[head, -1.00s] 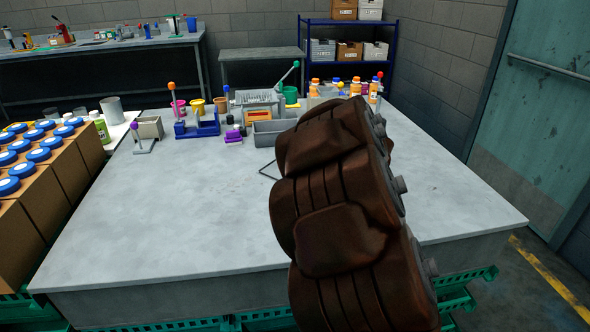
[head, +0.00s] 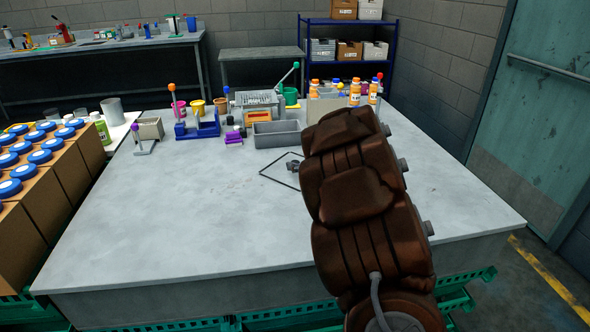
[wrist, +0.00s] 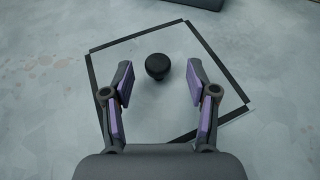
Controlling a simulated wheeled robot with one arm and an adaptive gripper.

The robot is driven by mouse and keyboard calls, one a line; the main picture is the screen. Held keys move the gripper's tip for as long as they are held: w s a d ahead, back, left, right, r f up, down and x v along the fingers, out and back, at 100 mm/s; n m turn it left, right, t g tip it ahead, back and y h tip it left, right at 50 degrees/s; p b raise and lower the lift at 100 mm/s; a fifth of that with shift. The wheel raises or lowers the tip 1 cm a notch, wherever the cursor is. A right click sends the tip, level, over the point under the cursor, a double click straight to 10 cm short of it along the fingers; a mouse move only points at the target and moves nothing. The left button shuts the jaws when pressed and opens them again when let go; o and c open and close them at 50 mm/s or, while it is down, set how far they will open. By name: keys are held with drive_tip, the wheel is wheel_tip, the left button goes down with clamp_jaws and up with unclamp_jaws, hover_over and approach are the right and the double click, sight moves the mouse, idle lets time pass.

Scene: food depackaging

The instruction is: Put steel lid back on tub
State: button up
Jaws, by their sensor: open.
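In the wrist view, a black round knob (wrist: 157,66) stands inside a dark square outline (wrist: 112,43) on the table. It lies ahead of and between my open, empty gripper's fingers (wrist: 160,88), apart from both. I cannot make out a steel lid plate around or under the knob. In the head view, a small part of my gripper (head: 294,166) shows over the same outline, left of my arm. A grey rectangular open tub (head: 276,135) stands behind the outline. Whether it is the task's tub is unclear.
A row of tools and containers, including a press-like device (head: 258,106) and a blue stand (head: 198,127), lines the table's back. Boxes with blue-lidded jars (head: 40,157) stand at the left. The table's (head: 170,225) front and left middle are clear.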

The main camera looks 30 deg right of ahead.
drive_tip(key=shift+a+x, duration=0.2)
drive_tip(key=shift+x, duration=0.7)
drive_tip(key=shift+p+x, duration=0.35)
drive_tip(key=shift+x, duration=0.4)
drive_tip(key=shift+d, duration=0.1)
clamp_jaws()
